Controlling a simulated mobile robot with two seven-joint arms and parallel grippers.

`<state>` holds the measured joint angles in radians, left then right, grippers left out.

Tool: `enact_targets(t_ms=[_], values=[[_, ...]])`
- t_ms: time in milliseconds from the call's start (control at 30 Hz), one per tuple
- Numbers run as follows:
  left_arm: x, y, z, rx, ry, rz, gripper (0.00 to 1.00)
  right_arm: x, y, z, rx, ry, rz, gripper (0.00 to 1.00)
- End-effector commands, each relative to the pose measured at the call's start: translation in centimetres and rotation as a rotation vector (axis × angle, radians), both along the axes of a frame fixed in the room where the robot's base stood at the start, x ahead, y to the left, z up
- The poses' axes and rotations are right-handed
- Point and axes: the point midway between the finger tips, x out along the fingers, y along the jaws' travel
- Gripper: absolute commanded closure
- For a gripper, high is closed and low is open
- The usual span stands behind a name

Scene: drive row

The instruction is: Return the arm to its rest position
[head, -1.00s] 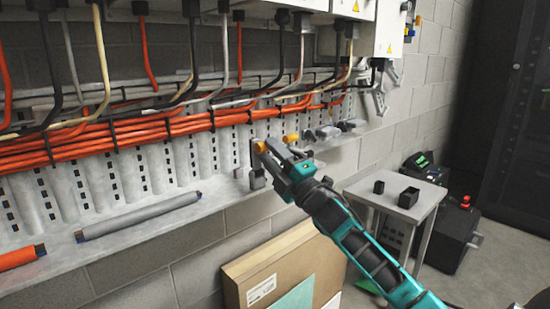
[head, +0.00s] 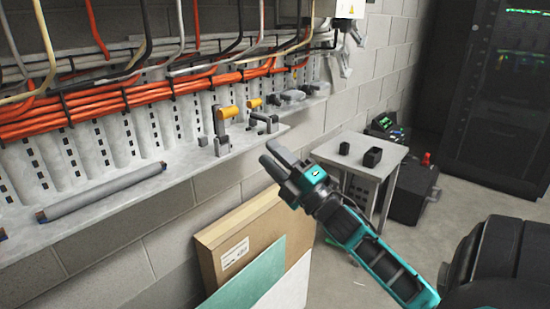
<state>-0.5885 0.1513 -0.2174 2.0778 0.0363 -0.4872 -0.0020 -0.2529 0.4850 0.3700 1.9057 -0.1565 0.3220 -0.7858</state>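My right arm comes in from the lower right. Its teal and grey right gripper (head: 268,153) is held in front of the shelf edge, touching nothing. Its two fingertips show apart with nothing between them. A lever with a yellow handle (head: 228,112) stands upright on the shelf, up and left of the gripper and clear of it. My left gripper is out of view.
The grey shelf (head: 120,194) carries a grey roll (head: 103,193) and further small fittings. Orange cables (head: 120,98) run along the wall above. Cardboard and green panels (head: 250,275) lean below. A small table (head: 375,165) with two dark boxes stands right of the gripper.

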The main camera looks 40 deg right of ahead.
Motion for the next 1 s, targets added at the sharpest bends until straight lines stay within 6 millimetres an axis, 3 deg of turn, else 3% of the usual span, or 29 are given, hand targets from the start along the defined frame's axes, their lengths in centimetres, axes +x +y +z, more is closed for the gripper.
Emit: enact_targets(t_ms=[667,767,833,1000], values=[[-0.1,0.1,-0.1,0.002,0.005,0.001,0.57,-0.2,0.1,-0.5,0.013,0.01,0.003,0.62],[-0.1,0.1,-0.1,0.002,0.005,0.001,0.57,-0.1,1.2,-2.7,0.102,0.076,0.025,0.62],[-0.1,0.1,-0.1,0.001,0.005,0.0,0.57,-0.1,2.9,-5.8,0.229,0.167,0.051,0.62],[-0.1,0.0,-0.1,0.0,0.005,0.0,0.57,-2.1,9.9,-15.8,0.68,0.488,0.105,0.62]])
